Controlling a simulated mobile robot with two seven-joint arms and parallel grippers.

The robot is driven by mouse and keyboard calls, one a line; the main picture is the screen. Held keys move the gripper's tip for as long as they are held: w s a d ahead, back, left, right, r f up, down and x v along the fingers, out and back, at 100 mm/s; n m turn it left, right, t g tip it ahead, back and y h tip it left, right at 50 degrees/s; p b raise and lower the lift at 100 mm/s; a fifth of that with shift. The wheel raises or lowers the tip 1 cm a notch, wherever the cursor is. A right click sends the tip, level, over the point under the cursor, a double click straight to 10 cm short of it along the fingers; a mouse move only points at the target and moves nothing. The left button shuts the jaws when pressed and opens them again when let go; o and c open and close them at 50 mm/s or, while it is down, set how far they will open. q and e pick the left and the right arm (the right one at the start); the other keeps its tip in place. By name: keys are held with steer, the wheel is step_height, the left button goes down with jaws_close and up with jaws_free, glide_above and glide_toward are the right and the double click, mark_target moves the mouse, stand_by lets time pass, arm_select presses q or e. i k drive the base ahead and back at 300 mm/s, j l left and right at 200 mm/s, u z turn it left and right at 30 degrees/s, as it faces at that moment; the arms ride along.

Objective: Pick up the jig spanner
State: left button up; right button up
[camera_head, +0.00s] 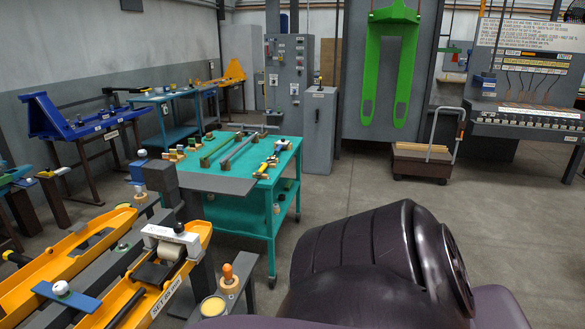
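I cannot make out for certain which item is the jig spanner. Several small tools lie on the teal cart (285,158) in the middle, including a long green bar (222,150), a long grey bar (238,152) and a small yellow and dark tool (266,167) near the right edge. They are too small to tell apart surely. A large dark purple link of my own arm fills the bottom right and hides the floor behind it. Neither of my grippers shows in this view.
Orange fork frames (70,262) lie at the lower left, with a grey roller block (172,240) on one. A blue frame (60,120) stands at the back left. A grey cabinet (319,120) stands behind the cart. Floor (345,185) right of the cart is clear.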

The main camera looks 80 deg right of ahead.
mark_target(258, 173)
steer(key=z, duration=2.4)
steer(key=u, duration=0.65)
steer(key=i+l+u, duration=0.2)
steer(key=l+u, duration=0.2)
steer(key=i+l+u, duration=0.2)
steer(key=u, duration=0.25)
steer(key=i+l+u, duration=0.15)
steer(key=l+u, duration=0.15)
steer(key=l, duration=0.6)
steer(key=l+u, duration=0.25)
steer(key=l, duration=0.7)
steer(key=i+l, duration=0.1)
steer(key=l, duration=0.8)
steer(key=i+l+u, duration=0.1)
steer(key=l, duration=0.75)
